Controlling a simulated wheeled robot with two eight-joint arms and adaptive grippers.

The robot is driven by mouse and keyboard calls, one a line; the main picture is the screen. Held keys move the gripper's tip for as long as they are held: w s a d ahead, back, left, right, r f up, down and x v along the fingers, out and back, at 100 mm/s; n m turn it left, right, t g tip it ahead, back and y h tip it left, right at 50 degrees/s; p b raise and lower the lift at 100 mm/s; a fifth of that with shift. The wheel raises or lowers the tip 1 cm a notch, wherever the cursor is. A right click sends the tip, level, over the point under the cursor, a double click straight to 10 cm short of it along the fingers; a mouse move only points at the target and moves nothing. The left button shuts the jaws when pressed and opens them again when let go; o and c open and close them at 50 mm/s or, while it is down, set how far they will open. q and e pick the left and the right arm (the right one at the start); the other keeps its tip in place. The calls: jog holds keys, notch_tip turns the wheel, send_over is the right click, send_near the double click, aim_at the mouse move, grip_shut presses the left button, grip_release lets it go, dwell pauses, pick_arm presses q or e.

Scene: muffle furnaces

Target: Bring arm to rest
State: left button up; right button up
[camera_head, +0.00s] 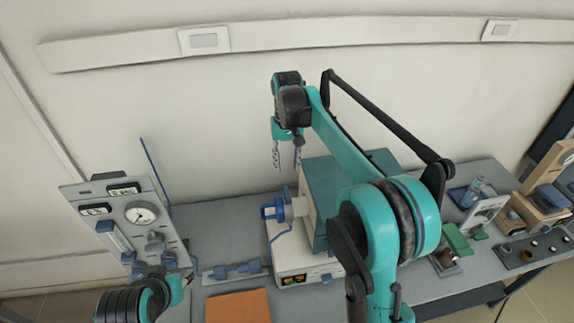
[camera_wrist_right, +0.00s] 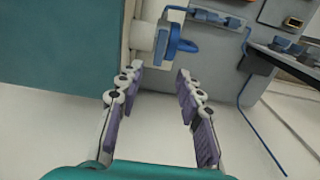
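My right arm reaches up over the bench in the head view, with its gripper (camera_head: 287,152) hanging fingers down above the back of the bench, beside the furnace. In the right wrist view the right gripper (camera_wrist_right: 157,82) has its two fingers apart with nothing between them. The blue valve fitting (camera_wrist_right: 178,45) on the furnace's end lies beyond the fingertips. The teal and white furnace (camera_head: 321,198) stands on the bench under my right arm, which hides part of it. My left arm shows at the lower left of the head view; its gripper cannot be made out.
A gauge panel (camera_head: 128,222) stands at the left. An orange mat (camera_head: 238,307) lies at the bench's front. The wall is close behind the bench (camera_head: 225,218).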

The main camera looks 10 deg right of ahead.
dwell(0.4)
jog(key=s+d+r+t, duration=0.1)
jog(key=s+r+t, duration=0.1)
jog(key=s, duration=0.5)
jog(key=s+d+r+t, duration=0.1)
jog(key=s+d+t, duration=0.1)
jog(key=s, duration=0.6)
jog(key=s+d+f+t, duration=0.1)
jog(key=s+f+t, duration=0.1)
jog(key=s+f, duration=0.35)
jog(key=s+d+f+t, duration=0.1)
jog(key=s+f, duration=0.1)
jog(key=s, duration=0.6)
notch_tip(320, 180, down, 15)
jog(key=b, duration=1.4)
jog(key=shift+w+a+r+b, duration=0.15)
jog(key=shift+a+b, duration=0.05)
jog(key=shift+b, duration=0.1)
